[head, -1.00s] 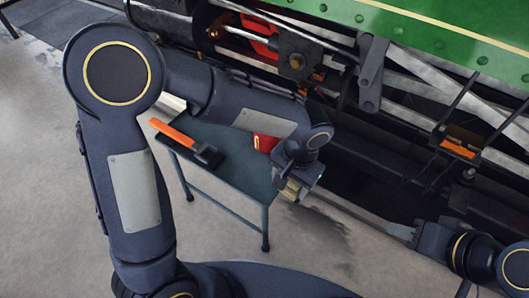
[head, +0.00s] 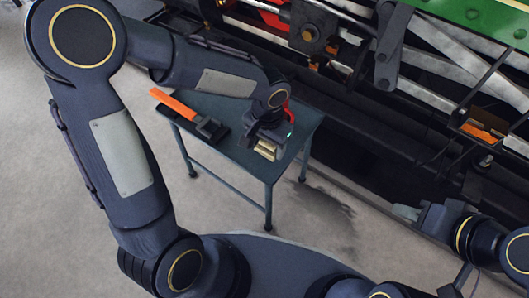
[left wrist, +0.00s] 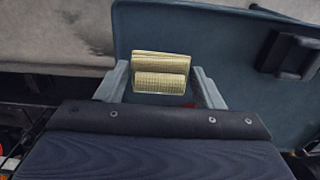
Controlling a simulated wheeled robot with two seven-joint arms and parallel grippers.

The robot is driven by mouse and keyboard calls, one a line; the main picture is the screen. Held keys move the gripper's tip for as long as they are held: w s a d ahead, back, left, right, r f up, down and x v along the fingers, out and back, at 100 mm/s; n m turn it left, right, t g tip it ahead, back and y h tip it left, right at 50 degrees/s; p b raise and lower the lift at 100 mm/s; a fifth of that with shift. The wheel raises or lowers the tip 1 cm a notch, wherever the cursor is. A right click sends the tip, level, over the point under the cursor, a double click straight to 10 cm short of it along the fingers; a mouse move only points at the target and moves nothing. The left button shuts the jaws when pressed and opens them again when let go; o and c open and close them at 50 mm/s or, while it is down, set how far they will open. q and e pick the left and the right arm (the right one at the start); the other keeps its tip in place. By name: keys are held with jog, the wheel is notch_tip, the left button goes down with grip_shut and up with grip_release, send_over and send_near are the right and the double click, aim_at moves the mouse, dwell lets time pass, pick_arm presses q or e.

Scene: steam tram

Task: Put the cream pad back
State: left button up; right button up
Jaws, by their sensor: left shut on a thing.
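The cream pad (head: 265,152) is a small, pale, ribbed block. My left gripper (head: 268,146) is shut on it and holds it over the right part of the small blue-grey table (head: 238,153). In the left wrist view the cream pad (left wrist: 161,70) sits between the two grey fingers, with the table top (left wrist: 225,50) behind it. I cannot tell how high above the table the pad is. My right gripper (head: 405,212) is at the lower right, away from the table, beside the tram; its fingers are too small to read.
A red object (head: 289,113) is mostly hidden behind my left gripper. The green tram (head: 470,12) with its dark rods and frame runs along the back and right.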

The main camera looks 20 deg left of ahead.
aim_at(264, 146)
pick_arm(q)
jog(key=f+b, duration=0.1)
jog(key=f, duration=0.1)
jog(key=a+f+b, duration=0.1)
jog(key=f, duration=0.1)
jog(key=shift+w+f, duration=0.15)
jog(key=o, duration=0.9)
jog(key=shift+o, duration=0.2)
notch_tip(264, 146, up, 12)
jog(key=p, duration=0.5)
jog(key=s+a+r+n+t+h, duration=0.2)
jog(key=s+a+r+n, duration=0.1)
jog(key=s, duration=0.5)
jog(key=s+a+r+n+t+h, duration=0.1)
jog(key=s+a+r+n+t, duration=0.1)
jog(key=s+a, duration=0.4)
notch_tip(264, 146, up, 2)
jog(key=shift+s+r+n+t+h, duration=0.2)
jog(key=shift+s+n+t+h, duration=0.2)
jog(key=shift+s+t, duration=0.4)
